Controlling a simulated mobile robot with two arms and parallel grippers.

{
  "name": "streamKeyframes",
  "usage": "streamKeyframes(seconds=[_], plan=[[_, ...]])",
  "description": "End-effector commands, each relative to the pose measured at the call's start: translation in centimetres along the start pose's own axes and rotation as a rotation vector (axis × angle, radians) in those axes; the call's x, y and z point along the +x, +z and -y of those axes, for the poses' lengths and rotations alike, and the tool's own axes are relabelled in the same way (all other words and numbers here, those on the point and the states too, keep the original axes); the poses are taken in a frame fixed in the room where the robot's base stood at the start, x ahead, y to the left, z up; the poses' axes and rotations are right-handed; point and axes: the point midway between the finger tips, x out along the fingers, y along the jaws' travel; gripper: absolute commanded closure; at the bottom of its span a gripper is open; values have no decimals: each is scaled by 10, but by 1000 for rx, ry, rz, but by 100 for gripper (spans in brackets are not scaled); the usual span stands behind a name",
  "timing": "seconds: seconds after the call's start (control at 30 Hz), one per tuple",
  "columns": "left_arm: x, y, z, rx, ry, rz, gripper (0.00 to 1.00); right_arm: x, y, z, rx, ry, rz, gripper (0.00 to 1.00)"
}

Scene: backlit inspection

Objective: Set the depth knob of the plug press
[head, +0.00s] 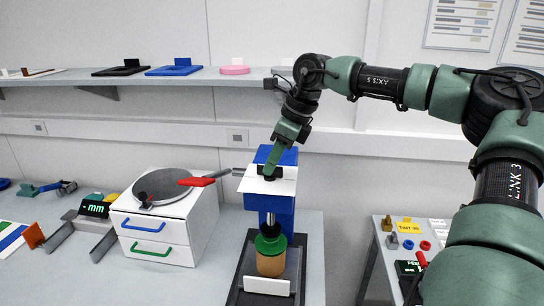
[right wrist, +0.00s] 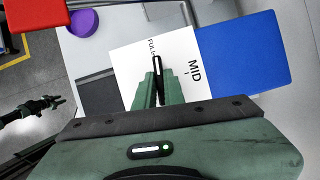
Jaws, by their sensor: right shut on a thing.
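The plug press (head: 284,219) is blue and stands at the middle of the bench in the head view. Its white dial plate (head: 256,184) is on top; in the right wrist view the plate (right wrist: 186,45) reads "FULL" and "MID". The dark depth knob (right wrist: 158,64) is a narrow bar with a light line, its far end close to "FULL". My right gripper (head: 268,175) is over the plate, pointing down, its green fingers (right wrist: 158,98) shut on the knob and hiding its near part.
A red-handled lever (head: 197,181) sticks out left from the press. A green-topped cork-coloured piece (head: 270,262) is under the press head. A white drawer unit (head: 165,229) stands left. A side table (head: 384,262) with small parts is right. A shelf (head: 190,78) runs behind.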

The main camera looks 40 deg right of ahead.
Motion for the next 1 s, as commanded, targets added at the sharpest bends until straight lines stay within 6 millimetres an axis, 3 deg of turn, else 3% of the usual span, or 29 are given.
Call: streamKeyframes(seconds=[0.3,0.83,0.9,0.93,1.0], plan=[[-10,-1,0,0,0,0,64,-1,1,2,-110,43,1,100],[-11,-1,0,0,0,-1,64,-1,1,2,-133,50,1,100],[-11,-1,0,0,0,-1,64,-1,1,1,-133,51,1,73],[-11,-1,0,0,0,-1,64,-1,1,1,-133,51,1,68],[-11,-1,0,0,0,-1,64,-1,1,1,-132,51,1,68]])
